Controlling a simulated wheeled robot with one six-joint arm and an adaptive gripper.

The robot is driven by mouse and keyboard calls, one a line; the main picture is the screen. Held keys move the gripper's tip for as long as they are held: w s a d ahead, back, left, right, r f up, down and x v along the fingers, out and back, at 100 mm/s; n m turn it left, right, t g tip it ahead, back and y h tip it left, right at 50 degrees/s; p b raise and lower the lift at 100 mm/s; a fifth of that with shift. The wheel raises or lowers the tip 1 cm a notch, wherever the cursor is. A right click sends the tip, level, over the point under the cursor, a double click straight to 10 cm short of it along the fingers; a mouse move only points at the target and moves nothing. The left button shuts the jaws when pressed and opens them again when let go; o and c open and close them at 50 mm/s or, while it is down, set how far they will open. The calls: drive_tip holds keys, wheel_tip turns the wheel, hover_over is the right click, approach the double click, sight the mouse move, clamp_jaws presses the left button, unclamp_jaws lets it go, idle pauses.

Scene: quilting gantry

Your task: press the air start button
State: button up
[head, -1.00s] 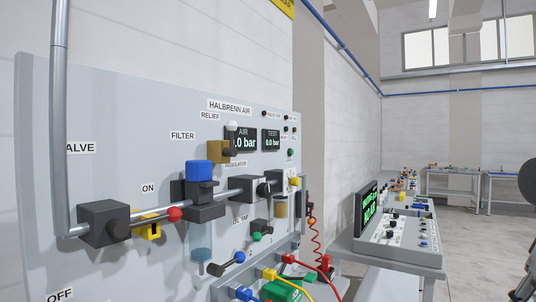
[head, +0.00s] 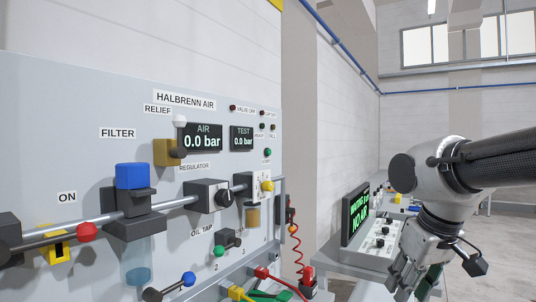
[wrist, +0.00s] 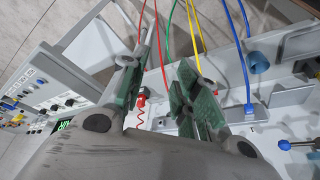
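The grey air panel (head: 60,110), headed HALBRENN AIR, fills the left of the head view. A small green round button (head: 267,153) sits near its right edge, right of the TEST display; its label is too small to read, so I cannot tell if it is the air start button. The AIR display (head: 202,137) and TEST display (head: 242,138) both read 0.0 bar. My gripper (head: 415,284) hangs low at the right of the head view, well away from the panel. In the wrist view its green-padded fingers (wrist: 160,88) are apart, with nothing held between them.
A console with a NO AIR screen (head: 355,213) stands behind my arm. Room between panel and gripper looks open.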

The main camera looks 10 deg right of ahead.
drive_tip(key=shift+c, duration=0.3)
clamp_jaws()
idle(1.0)
